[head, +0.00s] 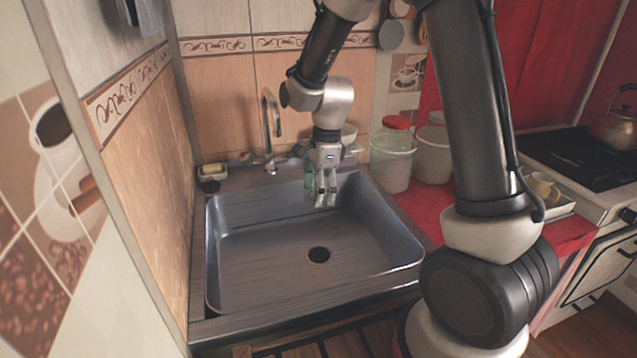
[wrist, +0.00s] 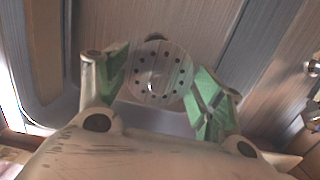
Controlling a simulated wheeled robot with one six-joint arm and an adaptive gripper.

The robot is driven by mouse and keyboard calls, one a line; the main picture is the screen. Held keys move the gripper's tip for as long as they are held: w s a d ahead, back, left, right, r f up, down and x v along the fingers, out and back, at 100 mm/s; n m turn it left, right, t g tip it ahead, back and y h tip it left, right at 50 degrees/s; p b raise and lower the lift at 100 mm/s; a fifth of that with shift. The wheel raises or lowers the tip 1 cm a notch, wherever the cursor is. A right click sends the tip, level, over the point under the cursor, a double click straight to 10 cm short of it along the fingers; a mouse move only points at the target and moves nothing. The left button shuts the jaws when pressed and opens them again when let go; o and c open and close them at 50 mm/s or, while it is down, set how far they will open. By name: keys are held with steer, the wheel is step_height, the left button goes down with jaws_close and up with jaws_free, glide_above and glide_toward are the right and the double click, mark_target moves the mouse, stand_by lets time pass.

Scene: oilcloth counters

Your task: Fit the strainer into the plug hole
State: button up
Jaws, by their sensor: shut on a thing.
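My gripper (head: 322,202) points down over the back right part of the steel sink (head: 260,285). In the wrist view its two green-padded fingers are shut on the strainer (wrist: 162,76), a pale, see-through-looking disc with a ring of small dark holes and a round middle. In the wrist view a small dark brown edge shows just beyond the strainer, and the strainer hides the rest.
The tap (head: 270,128) stands at the sink's back edge. A sponge holder (head: 212,173) sits at the back left corner. Clear tubs (head: 391,163) stand on the red counter at right. The sink basin looks otherwise empty.

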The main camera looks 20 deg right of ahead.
glide_above(318, 259)
steer(key=f, duration=1.9)
steer(key=shift+w+d+f, duration=0.1)
steer(key=shift+d+f, duration=0.1)
steer(key=shift+f, duration=0.05)
steer(key=shift+f, duration=0.8)
stand_by(2.1)
steer(key=o, duration=1)
steer(key=shift+r, duration=4)
